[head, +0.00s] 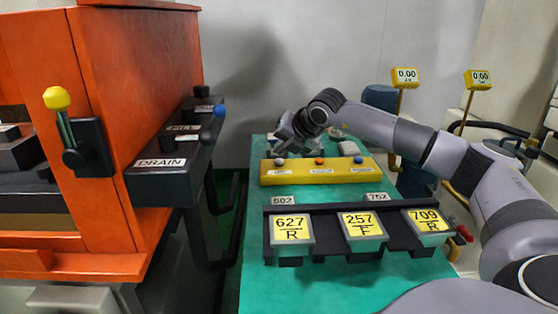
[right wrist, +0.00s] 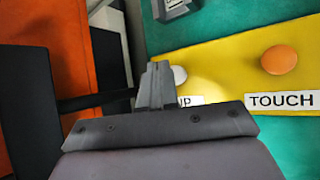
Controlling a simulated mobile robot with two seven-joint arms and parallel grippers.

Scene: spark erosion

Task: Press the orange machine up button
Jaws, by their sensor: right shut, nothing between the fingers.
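A yellow button panel (head: 300,178) lies on the green table, with a whitish button (head: 279,162) at its left end, an orange button (head: 319,161) in the middle and a blue button (head: 357,160) at the right. In the right wrist view the whitish button (right wrist: 180,75) sits above a partly hidden label ending in "UP" (right wrist: 186,101); the orange button (right wrist: 278,60) is labelled TOUCH. My right gripper (head: 280,148) is shut and empty, its fingertips (right wrist: 157,68) beside and partly over the whitish button. Contact cannot be told. My left gripper is not in view.
The orange machine (head: 150,90) stands at the left, with a dark panel labelled DRAIN (head: 160,180) and a yellow-knobbed lever (head: 57,98). A dark rack (head: 330,240) with several numbered yellow-labelled blocks stands in front of the button panel. Bare green table (head: 310,290) shows at the front.

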